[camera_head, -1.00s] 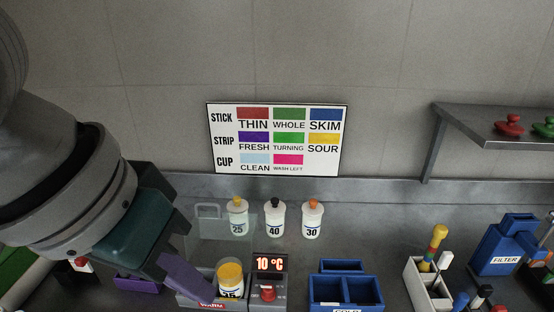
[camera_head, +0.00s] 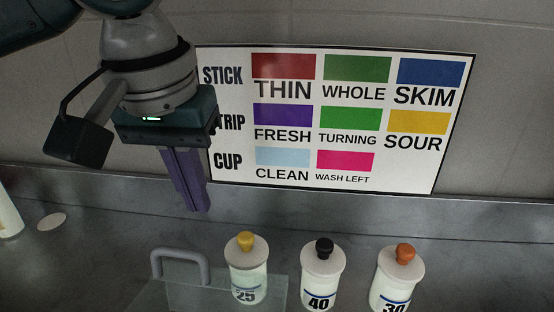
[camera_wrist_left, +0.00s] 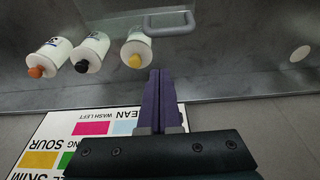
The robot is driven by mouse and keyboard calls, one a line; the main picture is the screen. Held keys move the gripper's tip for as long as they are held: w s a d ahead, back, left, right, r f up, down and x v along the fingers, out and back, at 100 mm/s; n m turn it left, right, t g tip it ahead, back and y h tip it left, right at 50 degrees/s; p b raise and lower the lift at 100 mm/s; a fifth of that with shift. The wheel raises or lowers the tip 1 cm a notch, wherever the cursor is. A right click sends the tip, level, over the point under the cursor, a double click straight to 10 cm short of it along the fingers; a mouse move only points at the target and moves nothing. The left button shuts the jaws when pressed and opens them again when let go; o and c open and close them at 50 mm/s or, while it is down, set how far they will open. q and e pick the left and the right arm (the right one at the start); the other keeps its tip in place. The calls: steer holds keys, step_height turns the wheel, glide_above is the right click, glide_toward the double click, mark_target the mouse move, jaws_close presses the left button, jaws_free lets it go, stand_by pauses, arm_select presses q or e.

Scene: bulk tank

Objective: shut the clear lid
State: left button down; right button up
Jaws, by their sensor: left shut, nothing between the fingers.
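The clear lid (camera_head: 205,298) is a see-through panel at the bottom of the head view, cut off by the lower edge. Its grey handle (camera_head: 180,262) is on its upper left edge. The panel looks raised, but its hinge is hidden. The handle also shows at the top of the left wrist view (camera_wrist_left: 168,30). My left gripper (camera_head: 196,208) has its purple fingers together and empty, pointing down above and beyond the handle, apart from it. In the left wrist view its fingertips (camera_wrist_left: 159,73) sit just short of the handle. My right gripper is not in view.
Bottles marked 25 (camera_head: 247,280), 40 (camera_head: 320,282) and 30 (camera_head: 390,285) stand right of the handle; the 25 overlaps the panel in view. A wall chart (camera_head: 325,120) hangs behind.

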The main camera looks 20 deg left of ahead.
arm_select(q)
steer(key=x, duration=0.7)
steer(key=shift+s+d+r+p, duration=0.25)
steer(key=shift+s+r, duration=0.3)
steer(key=shift+s, duration=0.35)
steer(key=shift+s+d+r+p, duration=0.2)
steer(key=shift+s+r, duration=0.35)
steer(key=shift+s, duration=0.35)
steer(key=shift+w+r, duration=0.1)
